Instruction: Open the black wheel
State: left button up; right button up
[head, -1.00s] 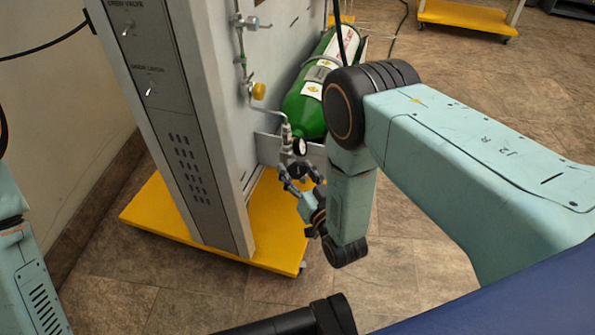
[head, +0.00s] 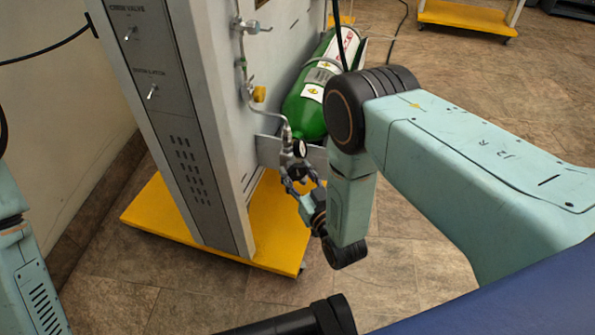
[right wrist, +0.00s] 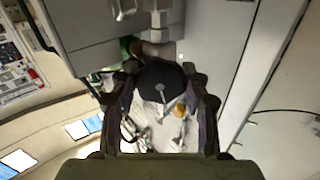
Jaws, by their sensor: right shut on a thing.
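The black wheel (right wrist: 160,82) is a dark round knob that fills the space between my right gripper's fingers in the right wrist view. In the head view, the wheel (head: 297,172) is small and partly hidden, below a round gauge at the end of the green cylinder's (head: 304,113) fittings. My right gripper (head: 301,183) is shut on the wheel, with one finger on each side; the fingers also show in the right wrist view (right wrist: 160,100). My left gripper is out of view; only part of that arm shows at the left edge.
A grey panel cabinet (head: 187,150) with switches and vents stands on a yellow wheeled base (head: 275,225), close left of my right gripper. Open tiled floor lies to the right.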

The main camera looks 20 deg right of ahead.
jog(key=n+p, duration=0.1)
jog(key=n, duration=0.3)
jog(key=n+p, duration=0.1)
jog(key=n, duration=0.3)
jog(key=n+p, duration=0.1)
jog(key=n, duration=0.3)
jog(key=shift+d+n, duration=0.1)
jog(key=shift+n, duration=0.2)
jog(key=n, duration=0.4)
jog(key=shift+n+p, duration=0.3)
jog(key=shift+p, duration=0.1)
jog(key=n, duration=0.3)
jog(key=shift+n, duration=0.3)
jog(key=n+p, duration=0.1)
jog(key=n, duration=0.3)
jog(key=shift+n, duration=0.3)
jog(key=n, duration=0.4)
jog(key=shift+r, duration=0.1)
jog(key=shift+n, duration=2)
